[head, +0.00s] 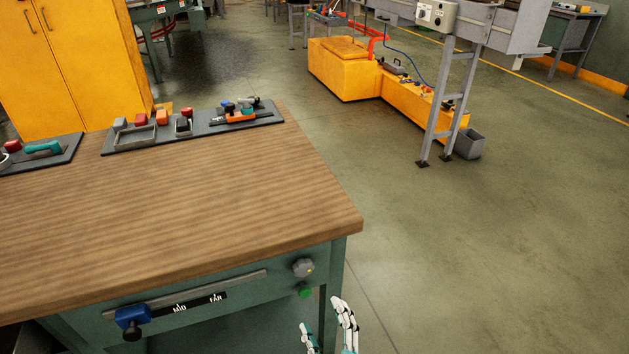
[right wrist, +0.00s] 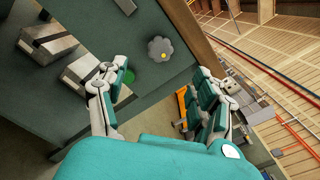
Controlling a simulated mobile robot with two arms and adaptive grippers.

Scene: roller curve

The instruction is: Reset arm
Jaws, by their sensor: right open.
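My right gripper (head: 327,325) shows at the bottom of the head view, in front of the workbench's right front corner and below its top. It also shows in the right wrist view (right wrist: 165,88), with its two white and teal fingers spread apart and nothing between them. My left gripper is not in view.
The wooden workbench (head: 170,210) has a largely bare top, with grey trays of tools (head: 195,124) along its back. A blue slider (head: 131,318) sits on a front rail marked MID and FAR. An orange machine (head: 345,72) stands farther back.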

